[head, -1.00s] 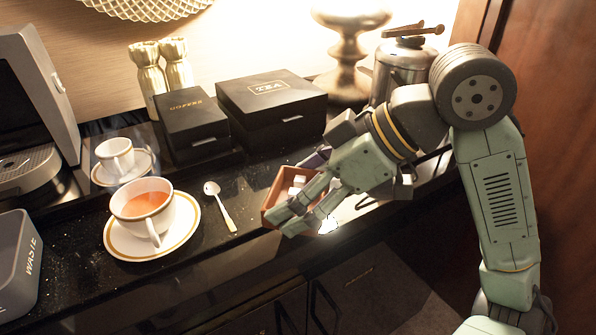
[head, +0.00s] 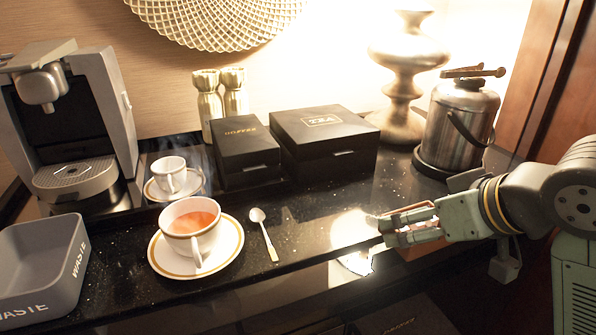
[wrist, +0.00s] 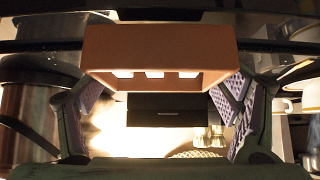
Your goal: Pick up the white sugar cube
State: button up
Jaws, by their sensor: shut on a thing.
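The brown open box (wrist: 160,50) sits between the two fingers of my gripper (wrist: 160,92) in the wrist view. White sugar cubes (wrist: 155,74) show along its inner edge. My gripper is shut on this box, not on a single cube. In the head view my gripper (head: 392,228) is at the right, by the counter's front edge. The box (head: 425,250) is mostly hidden behind the fingers there, with only parts of its rim and side showing. No cube can be made out in the head view.
A cup of tea on a saucer (head: 160,262), a spoon (head: 265,236) and a grey waste bin (head: 72,262) stand to the left. Black boxes (head: 325,148) and a steel canister (head: 455,128) stand behind. The counter between spoon and gripper is clear.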

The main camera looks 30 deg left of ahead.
jog(key=w+a+p, duration=0.1)
jog(key=w+a, duration=0.2)
jog(key=a, duration=0.1)
jog(key=w+a+p, duration=0.1)
jog(key=w+a, duration=0.3)
jog(key=a, duration=0.1)
jog(key=w+a+p, duration=0.1)
jog(key=w+a, duration=0.3)
jog(key=a, duration=0.1)
jog(key=shift+f+p, duration=0.35)
jog(key=shift+f, duration=0.4)
jog(key=shift+f, duration=0.15)
jog(key=o, duration=1.2)
